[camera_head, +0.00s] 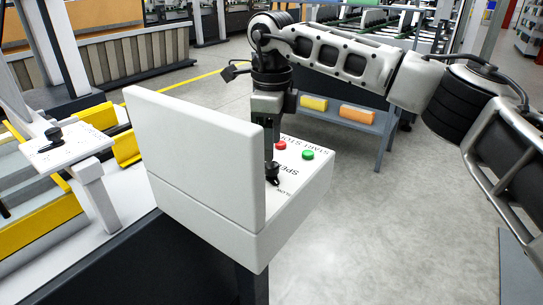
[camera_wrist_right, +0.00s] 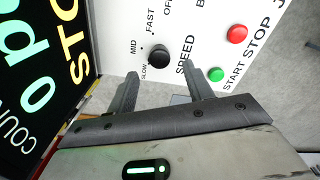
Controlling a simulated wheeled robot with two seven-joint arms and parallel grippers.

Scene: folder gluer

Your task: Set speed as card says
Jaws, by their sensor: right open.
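The speed knob (camera_wrist_right: 158,57) is black and round, on a white panel (camera_wrist_right: 195,15) with SLOW, MID and FAST printed around its left side. Its pointer is too unclear to read. In the head view the knob (camera_head: 272,174) sits at the near end of the panel, beside an upright white board. My right gripper (camera_head: 269,152) points down just above the knob. In the wrist view its two fingers (camera_wrist_right: 160,80) are apart, with the knob just beyond and between their tips. I cannot tell whether they touch it. No card can be made out. My left gripper is not in view.
A red button (camera_wrist_right: 236,34) and a green button (camera_wrist_right: 216,75) sit near the knob. The upright white board (camera_head: 195,150) stands close to the gripper. A dark display (camera_wrist_right: 45,60) with large green and yellow letters shows at left. A shelf (camera_head: 352,125) with yellow and orange pieces stands behind.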

